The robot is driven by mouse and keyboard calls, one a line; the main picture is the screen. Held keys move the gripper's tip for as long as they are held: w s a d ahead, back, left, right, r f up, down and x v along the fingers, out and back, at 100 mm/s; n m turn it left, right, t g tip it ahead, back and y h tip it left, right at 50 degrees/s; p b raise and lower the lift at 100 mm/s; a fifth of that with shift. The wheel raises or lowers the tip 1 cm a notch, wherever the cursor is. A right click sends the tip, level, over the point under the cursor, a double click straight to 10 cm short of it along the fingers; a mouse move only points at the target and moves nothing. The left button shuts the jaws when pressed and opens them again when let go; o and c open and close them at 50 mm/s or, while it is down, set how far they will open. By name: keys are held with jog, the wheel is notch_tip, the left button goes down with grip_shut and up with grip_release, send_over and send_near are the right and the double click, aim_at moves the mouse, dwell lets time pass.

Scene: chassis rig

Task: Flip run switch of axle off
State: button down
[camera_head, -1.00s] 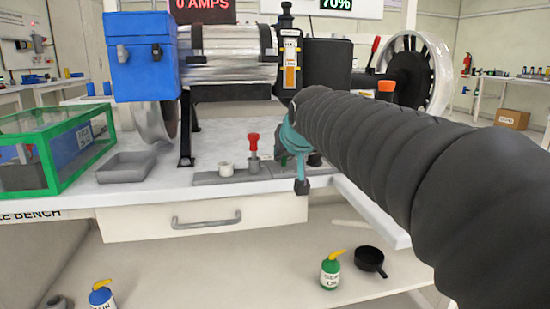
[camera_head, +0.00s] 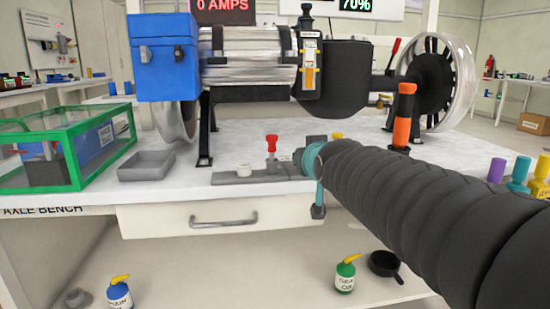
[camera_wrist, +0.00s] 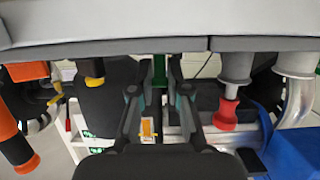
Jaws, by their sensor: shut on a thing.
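The axle assembly (camera_head: 247,55) stands on the bench, with a silver cylinder, a dark rounded housing (camera_head: 333,78) and a spoked wheel at right. A yellow-orange panel (camera_head: 310,65) hangs on its front. A blue box (camera_head: 163,60) with two small dark fittings is at its left end. I cannot tell which part is the run switch. My gripper (camera_head: 313,165) is low at the right part of the grey tool rack, below the axle. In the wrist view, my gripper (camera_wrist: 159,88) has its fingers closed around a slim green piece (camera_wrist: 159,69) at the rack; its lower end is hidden.
A grey tray (camera_head: 146,165) and green-framed case (camera_head: 75,155) are at left. Displays read 0 AMPS and 70%.

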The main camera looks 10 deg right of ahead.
jog(key=c, duration=1.1)
grip_release()
jog(key=v, duration=1.2)
jog(key=shift+f, duration=0.1)
